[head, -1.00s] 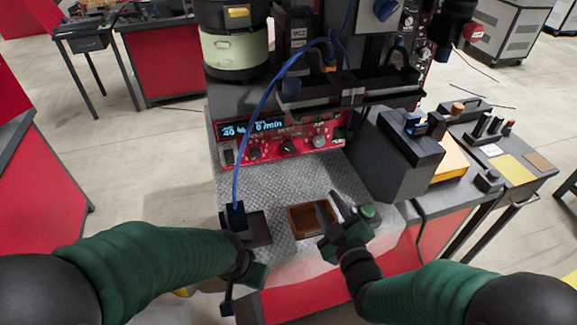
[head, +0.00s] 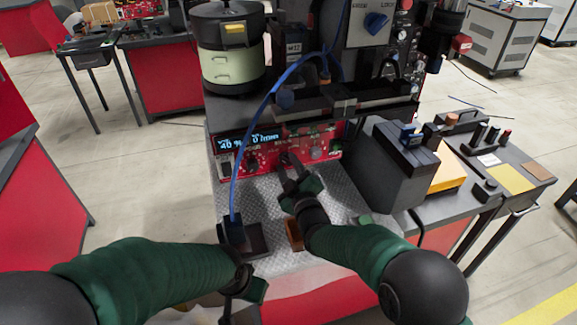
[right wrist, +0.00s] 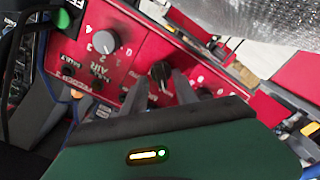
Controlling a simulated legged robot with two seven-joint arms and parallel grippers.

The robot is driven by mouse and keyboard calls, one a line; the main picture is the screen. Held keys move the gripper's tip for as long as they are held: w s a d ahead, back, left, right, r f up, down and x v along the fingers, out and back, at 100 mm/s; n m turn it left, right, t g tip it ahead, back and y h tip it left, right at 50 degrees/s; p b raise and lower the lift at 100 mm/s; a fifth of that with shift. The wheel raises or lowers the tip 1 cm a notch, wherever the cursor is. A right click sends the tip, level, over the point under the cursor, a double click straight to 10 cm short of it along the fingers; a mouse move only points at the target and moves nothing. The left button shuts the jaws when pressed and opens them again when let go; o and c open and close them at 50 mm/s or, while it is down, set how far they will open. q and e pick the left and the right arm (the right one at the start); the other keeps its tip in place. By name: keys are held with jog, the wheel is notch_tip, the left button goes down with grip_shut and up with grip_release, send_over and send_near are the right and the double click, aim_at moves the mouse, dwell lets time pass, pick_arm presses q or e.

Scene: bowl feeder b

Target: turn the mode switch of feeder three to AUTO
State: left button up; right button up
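The feeder's red control panel (head: 333,141) has a lit display (head: 250,142) and a row of dark knobs. The right wrist view shows "FEEDER 3" lettering on this panel (right wrist: 210,75). A black switch knob (right wrist: 160,72) lies between and just beyond the spread fingertips of my right gripper (right wrist: 161,88); contact cannot be told. In the head view my right gripper (head: 289,168) is at the panel and covers this switch. Its pointer's exact setting is unclear. My left gripper (head: 245,284) hangs low at the front; its fingers are unclear.
A grey AIR knob (right wrist: 104,42) is beside the switch. A blue cable (head: 238,165) hangs in front of the panel. A brown bin (head: 293,235) is partly behind my right arm. A dark grey box (head: 391,170) stands to the right. The metal plate (head: 270,195) has free room.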

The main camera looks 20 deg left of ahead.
jog(key=shift+a, duration=0.4)
jog(key=shift+c, duration=1.5)
jog(key=shift+d, duration=0.1)
grip_shut()
pick_arm(q)
jog(key=shift+a, duration=0.25)
pick_arm(e)
jog(key=shift+f, duration=0.1)
